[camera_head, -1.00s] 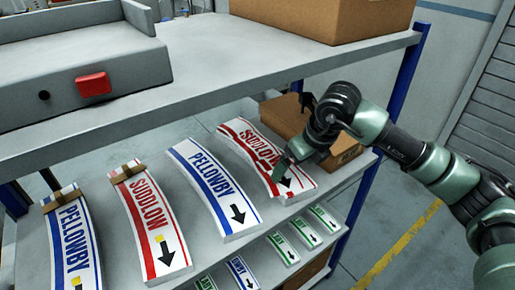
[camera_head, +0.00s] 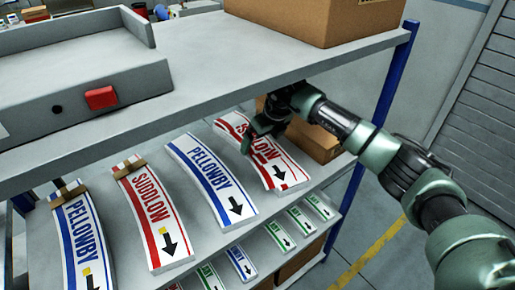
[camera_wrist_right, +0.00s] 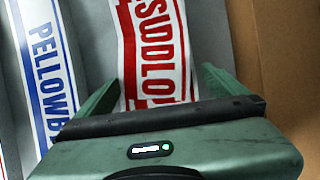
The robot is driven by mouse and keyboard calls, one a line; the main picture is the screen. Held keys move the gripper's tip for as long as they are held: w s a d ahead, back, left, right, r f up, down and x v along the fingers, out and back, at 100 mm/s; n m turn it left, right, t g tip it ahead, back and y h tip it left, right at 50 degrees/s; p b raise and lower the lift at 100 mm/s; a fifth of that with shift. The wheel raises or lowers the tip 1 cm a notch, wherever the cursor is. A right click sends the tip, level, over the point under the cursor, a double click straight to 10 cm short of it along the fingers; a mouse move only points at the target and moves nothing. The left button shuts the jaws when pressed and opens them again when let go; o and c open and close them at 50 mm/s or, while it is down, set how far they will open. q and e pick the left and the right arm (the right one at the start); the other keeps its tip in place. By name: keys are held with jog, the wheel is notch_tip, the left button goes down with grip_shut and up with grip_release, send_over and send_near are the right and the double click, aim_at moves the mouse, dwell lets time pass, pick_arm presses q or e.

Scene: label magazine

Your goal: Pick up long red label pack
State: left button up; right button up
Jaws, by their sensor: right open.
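A long white pack with red stripes, red "SUDOLOW"-like lettering and a black arrow (camera_head: 277,167) lies at the right of the lower shelf. Its far part is partly hidden by my right gripper (camera_head: 262,133). In the right wrist view the same pack (camera_wrist_right: 157,45) runs between my open fingers (camera_wrist_right: 158,80), one on each side; I cannot tell whether they touch it. Another long red pack (camera_head: 150,222), with a brown band at its far end, lies further left. My left gripper is not in view.
Long blue PELLOWBY packs (camera_head: 212,185) lie beside the red ones. A cardboard box (camera_head: 320,143) stands close to the right. The upper shelf (camera_head: 205,95) overhangs the packs' far ends.

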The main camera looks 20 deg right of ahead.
aim_at(259, 145)
jog(key=shift+x, duration=1.6)
jog(key=c, duration=1.7)
jog(key=shift+r, duration=0.1)
jog(key=shift+c, duration=0.9)
jog(key=shift+r, duration=0.1)
